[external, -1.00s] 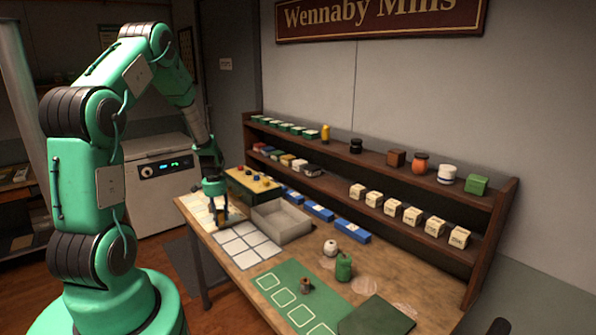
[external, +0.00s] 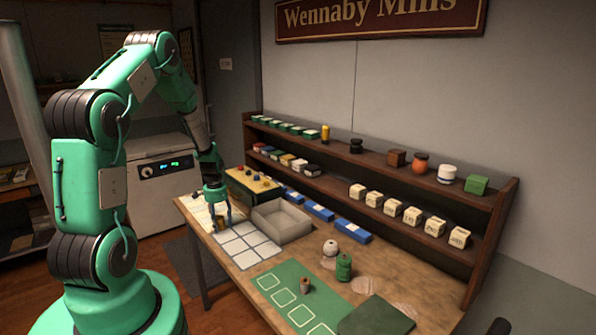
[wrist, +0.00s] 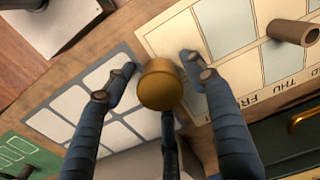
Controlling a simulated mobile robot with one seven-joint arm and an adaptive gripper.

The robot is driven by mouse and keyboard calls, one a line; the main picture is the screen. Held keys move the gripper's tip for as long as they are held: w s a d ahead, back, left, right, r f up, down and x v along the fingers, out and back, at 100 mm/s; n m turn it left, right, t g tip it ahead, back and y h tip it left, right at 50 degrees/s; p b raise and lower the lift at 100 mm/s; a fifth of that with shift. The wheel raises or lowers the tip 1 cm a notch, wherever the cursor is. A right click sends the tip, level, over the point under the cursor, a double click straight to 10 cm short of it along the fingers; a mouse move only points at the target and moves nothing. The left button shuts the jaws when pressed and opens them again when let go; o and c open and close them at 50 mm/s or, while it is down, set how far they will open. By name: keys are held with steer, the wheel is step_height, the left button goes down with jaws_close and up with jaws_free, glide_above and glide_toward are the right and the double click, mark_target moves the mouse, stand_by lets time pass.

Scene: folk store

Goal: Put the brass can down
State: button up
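The brass can (external: 220,223) stands near the front edge of the cream calendar sheet, beside the white grid mat (external: 247,243). In the wrist view the can's round top (wrist: 160,85) shows between my fingers, over the border of the calendar sheet (wrist: 222,60) and the grid mat (wrist: 85,110). My gripper (external: 218,213) is low around the can with its fingers spread. In the wrist view, gaps show between the can and the two side fingers; a third finger is partly behind it. The can's base is hidden from the wrist camera.
A box with coloured knobs (external: 254,182) and an open grey tray (external: 281,222) stand close by to the right. A green mat (external: 297,295) and a shelf (external: 380,190) lie farther right.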

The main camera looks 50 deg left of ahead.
mark_target(219, 218)
step_height(219, 218, up, 12)
steer(key=shift+s+r+p, duration=0.1)
steer(key=shift+r+p, duration=0.05)
steer(key=shift+p, duration=0.4)
stand_by(0.3)
stand_by(0.5)
steer(key=shift+d+r, duration=0.1)
